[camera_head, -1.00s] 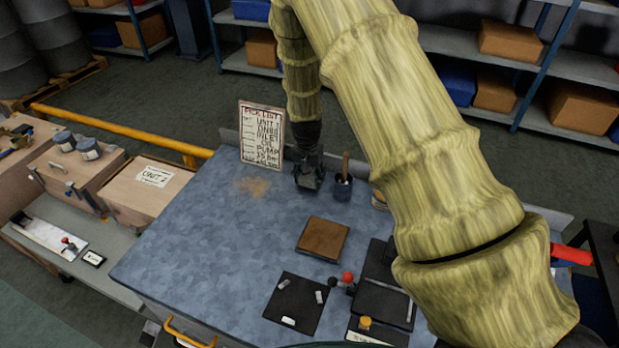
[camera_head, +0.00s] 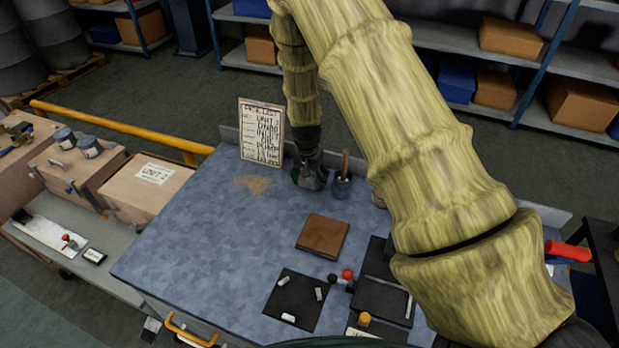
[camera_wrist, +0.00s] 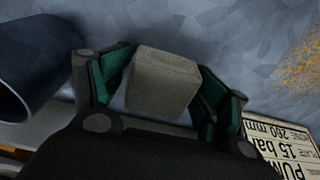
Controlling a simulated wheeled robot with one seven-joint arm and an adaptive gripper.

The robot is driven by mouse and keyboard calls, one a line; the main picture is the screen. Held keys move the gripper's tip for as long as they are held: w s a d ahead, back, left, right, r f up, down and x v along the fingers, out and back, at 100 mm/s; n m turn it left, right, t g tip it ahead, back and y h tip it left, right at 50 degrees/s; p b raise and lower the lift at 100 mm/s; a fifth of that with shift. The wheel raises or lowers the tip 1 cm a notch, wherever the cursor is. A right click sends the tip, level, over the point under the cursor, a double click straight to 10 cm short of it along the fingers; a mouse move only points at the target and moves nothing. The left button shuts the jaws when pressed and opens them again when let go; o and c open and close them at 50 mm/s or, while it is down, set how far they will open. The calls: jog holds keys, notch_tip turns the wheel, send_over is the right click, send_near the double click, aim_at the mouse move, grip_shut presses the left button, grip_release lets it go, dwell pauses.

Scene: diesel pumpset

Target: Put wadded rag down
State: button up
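The wadded rag (camera_wrist: 163,82) shows in the wrist view as a grey-beige, block-shaped cloth bundle. It sits between the green-sided fingers of my gripper (camera_wrist: 168,68), which appear to touch it on both sides. In the head view my gripper (camera_head: 311,182) points down, low over the back of the blue-grey bench top (camera_head: 200,240), between the pick list board and a dark cup. The rag cannot be made out there. Whether its underside touches the bench is hidden.
The dark cup (camera_head: 342,187) with a wooden handle stands close right of my gripper. The pick list board (camera_head: 261,132) stands close left. A brown square pad (camera_head: 323,236) and a black mat (camera_head: 295,299) lie nearer the front. The bench's left side is clear, save a tan patch (camera_head: 254,184).

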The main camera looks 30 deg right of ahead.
jog(key=shift+r, duration=0.15)
jog(key=shift+r, duration=0.45)
notch_tip(320, 180, up, 12)
jog(key=a+b, duration=0.1)
jog(key=b, duration=0.1)
jog(key=shift+s+f, duration=0.15)
jog(key=shift+s, duration=0.3)
dwell(0.3)
